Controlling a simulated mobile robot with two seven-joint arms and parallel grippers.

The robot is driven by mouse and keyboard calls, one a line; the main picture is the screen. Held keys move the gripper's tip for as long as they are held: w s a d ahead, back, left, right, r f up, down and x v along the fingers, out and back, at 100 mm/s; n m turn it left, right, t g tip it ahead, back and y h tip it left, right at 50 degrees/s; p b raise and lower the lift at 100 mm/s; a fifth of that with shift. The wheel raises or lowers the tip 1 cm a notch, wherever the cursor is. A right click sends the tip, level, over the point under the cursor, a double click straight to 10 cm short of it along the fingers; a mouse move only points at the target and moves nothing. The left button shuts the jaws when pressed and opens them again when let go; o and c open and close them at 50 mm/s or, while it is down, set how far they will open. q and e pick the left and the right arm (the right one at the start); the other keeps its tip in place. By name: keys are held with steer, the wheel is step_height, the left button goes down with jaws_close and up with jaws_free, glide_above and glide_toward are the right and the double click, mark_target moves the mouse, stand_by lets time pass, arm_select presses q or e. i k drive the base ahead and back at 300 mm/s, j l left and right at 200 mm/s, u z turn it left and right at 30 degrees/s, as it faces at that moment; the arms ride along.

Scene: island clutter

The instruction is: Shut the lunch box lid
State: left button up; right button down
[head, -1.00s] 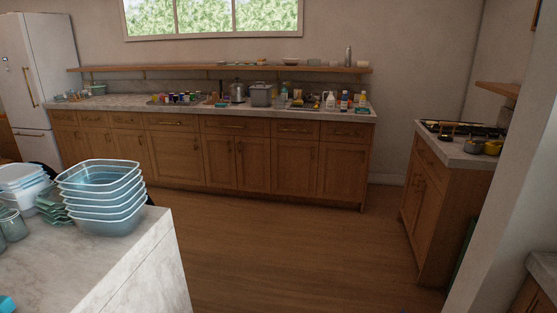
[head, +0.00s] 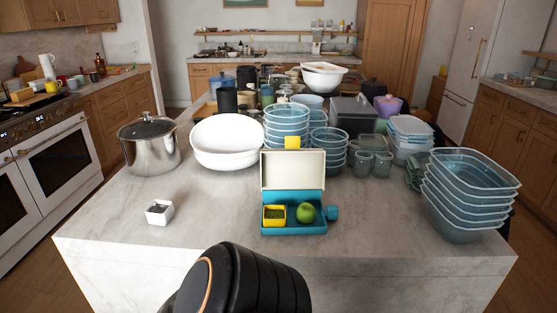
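The lunch box (head: 293,229) is a teal tray near the front edge of the island, facing me. Its cream lid (head: 292,170) stands open and upright along the back side, with a yellow latch (head: 292,142) at its top. Inside are a yellow square container (head: 274,215) with dark green contents at left and a green apple (head: 306,213) at right. A small teal piece (head: 332,213) sits at the box's right side. Neither gripper shows. A black rounded link of my own arm fills the bottom middle, in front of the island.
A small white box (head: 160,212) lies to the left. A steel pot (head: 149,145), white bowls (head: 227,141) and stacked round containers (head: 287,126) stand behind. Stacked clear tubs (head: 466,195) stand at the right edge. The marble island top (head: 215,205) is bare on both sides of the lunch box.

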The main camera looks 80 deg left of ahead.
mark_target(281, 169)
steer(key=u, duration=1.55)
